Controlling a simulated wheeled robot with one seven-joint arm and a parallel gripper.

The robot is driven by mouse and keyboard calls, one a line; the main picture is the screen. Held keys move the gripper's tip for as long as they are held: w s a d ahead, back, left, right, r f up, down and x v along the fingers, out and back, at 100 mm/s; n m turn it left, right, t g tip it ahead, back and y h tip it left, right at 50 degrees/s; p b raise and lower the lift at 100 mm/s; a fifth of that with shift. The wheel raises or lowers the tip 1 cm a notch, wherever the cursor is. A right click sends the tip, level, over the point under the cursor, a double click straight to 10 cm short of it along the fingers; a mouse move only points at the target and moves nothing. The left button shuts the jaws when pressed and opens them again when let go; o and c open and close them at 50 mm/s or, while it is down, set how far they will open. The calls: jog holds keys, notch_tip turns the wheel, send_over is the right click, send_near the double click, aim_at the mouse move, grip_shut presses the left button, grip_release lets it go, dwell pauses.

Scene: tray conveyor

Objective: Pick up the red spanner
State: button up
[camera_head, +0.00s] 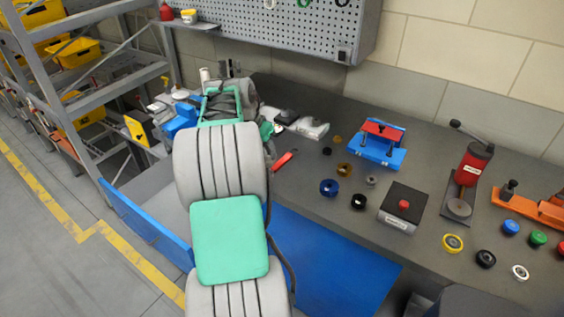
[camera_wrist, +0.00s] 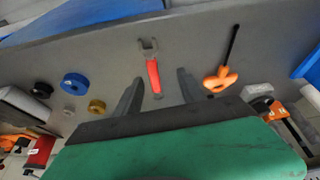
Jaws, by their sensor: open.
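The red spanner (camera_wrist: 153,74) lies on the grey bench top in the wrist view, with a red handle and a grey open-jaw head pointing away from my gripper. It also shows in the head view (camera_head: 284,159), just right of my arm. My gripper (camera_wrist: 159,78) is open and empty. Its two dark fingers stand apart on either side of the spanner's handle in the wrist view, the handle lying nearer the left finger. I cannot tell how high the fingers are above the bench. In the head view my arm hides the fingers.
An orange-handled tool (camera_wrist: 220,78) with a black shaft lies right of the fingers. A blue ring (camera_wrist: 74,84), a brown ring (camera_wrist: 97,106) and black rings lie to the left. A blue fixture (camera_head: 378,145) and a red-button box (camera_head: 403,207) stand on the bench.

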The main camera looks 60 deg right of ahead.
aim_at(280, 163)
jog(key=shift+m+g, duration=0.3)
jog(key=shift+m, duration=0.4)
jog(key=s+d, duration=0.1)
jog(key=s+d+f, duration=0.1)
jog(key=s+d, duration=0.1)
jog(key=shift+f, duration=0.15)
jog(key=x, duration=0.2)
jog(key=p+x, duration=0.1)
jog(key=x, duration=0.1)
jog(key=w+x, duration=0.1)
jog(key=x, duration=0.1)
jog(key=shift+d+f+p, duration=0.15)
jog(key=shift+f+p, duration=0.2)
jog(key=shift+f, duration=0.05)
grip_shut()
